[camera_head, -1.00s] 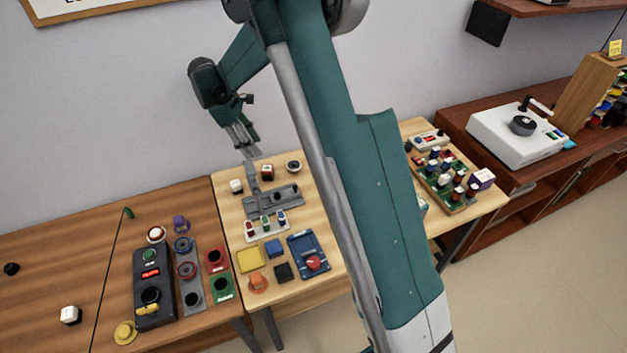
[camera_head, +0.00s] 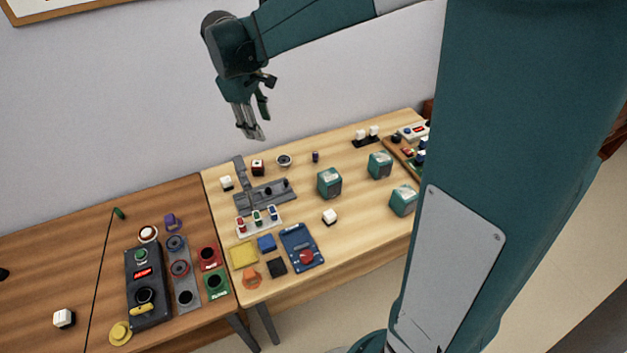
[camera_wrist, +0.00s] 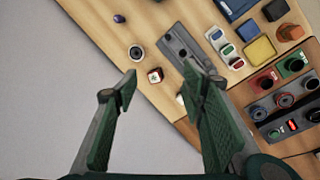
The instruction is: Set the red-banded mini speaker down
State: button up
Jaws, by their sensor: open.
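A small cube with dark red sides and a pale top (camera_head: 258,167), seemingly the red-banded mini speaker, stands upright at the back of the light wooden table (camera_head: 345,225). In the wrist view the cube (camera_wrist: 155,75) shows a whitish face and red sides, beyond and between my fingertips. My gripper (camera_head: 250,133) hangs above the table's back edge, apart from the cube. In the wrist view my gripper (camera_wrist: 163,88) is open, with nothing between its fingers. The right finger partly hides a white cube (camera_wrist: 181,98).
A grey slotted fixture (camera_head: 265,196) lies in front of the cube, a white cube (camera_head: 226,182) at its left. Teal boxes (camera_head: 329,183) stand farther right. The black control box (camera_head: 147,285) is on the left table.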

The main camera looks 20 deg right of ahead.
jog(key=s+d+r+m+t+y, duration=0.1)
jog(key=s+r+m, duration=0.15)
jog(key=s, duration=0.45)
jog(key=s+d+r+m+t, duration=0.2)
jog(key=s+r, duration=0.1)
jog(key=s, duration=0.5)
jog(key=s+f+m+t, duration=0.1)
jog(key=s+m, duration=0.1)
jog(key=s, duration=0.5)
jog(key=s+f+m+t+y, duration=0.1)
jog(key=s+m+t, duration=0.1)
jog(key=s, duration=0.6)
jog(key=shift+d, duration=0.25)
jog(key=shift+f+m, duration=0.25)
jog(key=shift+f, duration=0.05)
notch_tip(320, 180, down, 14)
jog(key=b, duration=1.4)
jog(key=shift+r, duration=0.1)
